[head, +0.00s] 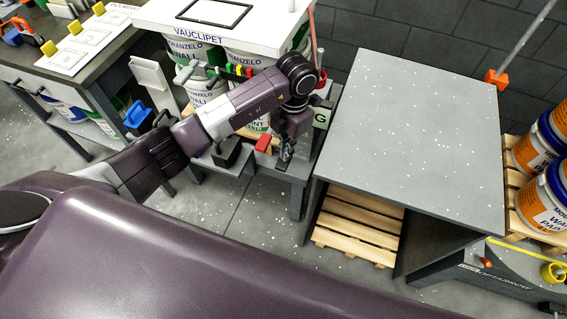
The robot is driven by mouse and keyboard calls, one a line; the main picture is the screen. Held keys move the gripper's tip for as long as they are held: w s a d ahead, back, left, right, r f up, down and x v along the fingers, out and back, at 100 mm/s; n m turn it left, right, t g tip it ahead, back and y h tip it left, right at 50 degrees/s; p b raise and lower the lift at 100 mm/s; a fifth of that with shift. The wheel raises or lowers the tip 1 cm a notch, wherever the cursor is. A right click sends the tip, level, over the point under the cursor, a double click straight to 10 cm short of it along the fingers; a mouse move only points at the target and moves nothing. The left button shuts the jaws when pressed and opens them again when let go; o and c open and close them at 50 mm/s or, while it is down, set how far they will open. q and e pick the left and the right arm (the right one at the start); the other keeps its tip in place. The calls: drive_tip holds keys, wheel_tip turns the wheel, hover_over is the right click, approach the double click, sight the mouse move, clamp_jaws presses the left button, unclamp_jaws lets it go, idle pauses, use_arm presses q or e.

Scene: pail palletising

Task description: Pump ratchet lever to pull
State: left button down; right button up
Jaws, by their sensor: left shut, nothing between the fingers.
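My left arm reaches across from the left, and its left gripper (284,160) points down at the front right corner of a low grey stand. The gripper is shut, with nothing seen between its fingers. A small red part (263,143) is just left of it; I cannot tell whether this belongs to the ratchet lever. A pink-red strap (311,25) runs down the right side of the pail stack, and its lower end is hidden behind my wrist. The ratchet itself is not clearly visible. My right gripper is not in view.
White pails (187,52) stand under a white board (215,22). A grey table (415,125) fills the right, with a wooden pallet (358,225) under it. Orange-labelled pails (542,205) stand at far right. A workbench (60,75) is at upper left. Speckled floor lies between.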

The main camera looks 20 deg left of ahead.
use_arm(q)
drive_tip(key=shift+f, duration=0.1)
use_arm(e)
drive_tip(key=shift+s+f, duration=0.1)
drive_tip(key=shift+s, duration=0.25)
use_arm(q)
drive_tip(key=shift+f, duration=0.1)
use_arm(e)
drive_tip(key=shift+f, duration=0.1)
